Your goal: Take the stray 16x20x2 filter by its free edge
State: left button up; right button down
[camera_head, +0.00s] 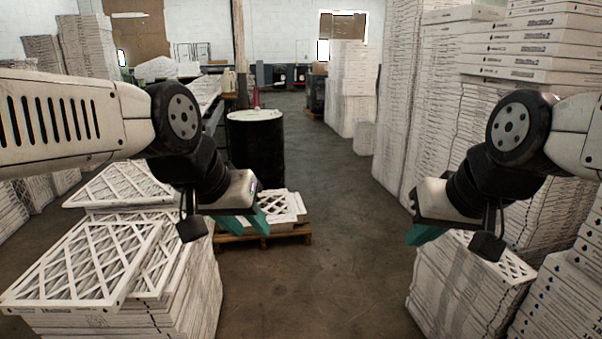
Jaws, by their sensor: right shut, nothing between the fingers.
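A white-framed lattice filter (88,262) lies flat and askew on top of the near left stack, its near left corner jutting past the boxes below. Another lattice filter (122,184) lies behind it. No 16x20x2 marking is readable on either, so I cannot tell which is the stray one. My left gripper (259,218), with teal fingertips, hangs right of these filters, apart from them; its finger gap is unclear. My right gripper (426,232) is shut and empty, above and left of the near right stack (462,285).
A low wooden pallet (262,238) with a few filters stands beyond my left gripper. A black drum (256,150) is behind it. Tall stacks of boxed filters (425,120) line the right side. The floor aisle (320,270) between the near stacks is clear.

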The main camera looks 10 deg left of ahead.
aim_at(94, 270)
jog(key=i, duration=0.65)
jog(key=i+l+u, duration=0.15)
jog(key=i, duration=0.45)
jog(key=i+u, duration=0.25)
jog(key=u, duration=0.15)
jog(key=i+l+u, duration=0.1)
jog(key=i+u, duration=0.15)
jog(key=u, duration=0.15)
jog(key=i+l+u, duration=0.15)
jog(key=u, duration=0.25)
jog(key=i+l+u, duration=0.2)
jog(key=u, duration=0.2)
jog(key=i+l+u, duration=0.1)
jog(key=u, duration=0.3)
jog(key=i+l+u, duration=0.25)
jog(key=u, duration=0.15)
jog(key=i+l+u, duration=0.2)
jog(key=u, duration=0.2)
jog(key=i+l+u, duration=0.15)
jog(key=l+u, duration=0.15)
jog(key=u, duration=0.15)
jog(key=i+l+u, duration=0.1)
jog(key=l+u, duration=0.3)
jog(key=i+l+u, duration=0.1)
jog(key=l+u, duration=0.15)
jog(key=l, duration=0.1)
